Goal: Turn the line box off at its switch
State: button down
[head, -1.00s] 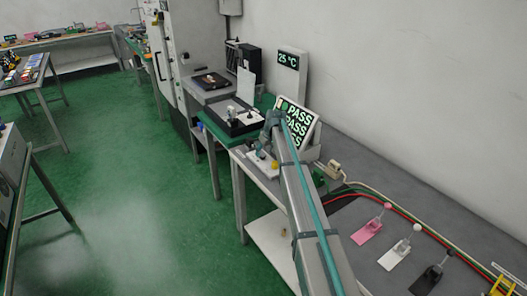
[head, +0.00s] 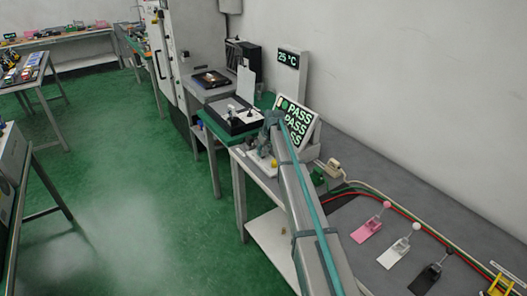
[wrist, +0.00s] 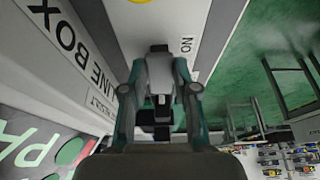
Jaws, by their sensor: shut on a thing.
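The line box (wrist: 112,20) is a pale panel lettered "LINE BOX" in the wrist view, with an "ON" mark (wrist: 187,45) that appears inverted beside my fingers. My gripper (wrist: 160,62) is closed at the panel, on what appears to be the line box switch; the fingers hide most of it and its exact position cannot be told. A yellow round part (wrist: 142,1) shows at the top edge. In the head view my gripper (head: 266,150) is small at the bench's far end, beside a yellow part (head: 274,163); my arm covers some of the box.
A "PASS" display (head: 297,122) stands just behind my gripper. Pink (head: 367,229), white (head: 394,253) and black (head: 425,279) lever fixtures sit nearer on the bench, with red and green cables behind them. Green floor lies open to the left.

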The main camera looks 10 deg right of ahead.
jog(key=g+p, duration=0.1)
jog(key=w+g+h, duration=0.1)
jog(key=shift+w+a+r+g+p, duration=0.15)
jog(key=shift+a+r+g+p, duration=0.05)
jog(key=shift+r+g+p, duration=0.2)
jog(key=shift+g+h+p, duration=0.3)
jog(key=shift+g+h, duration=0.2)
jog(key=shift+g, duration=0.2)
jog(key=shift+f, duration=0.1)
jog(key=c, duration=0.9)
grip_release()
notch_tip(320, 180, up, 12)
jog(key=shift+w+a, duration=0.1)
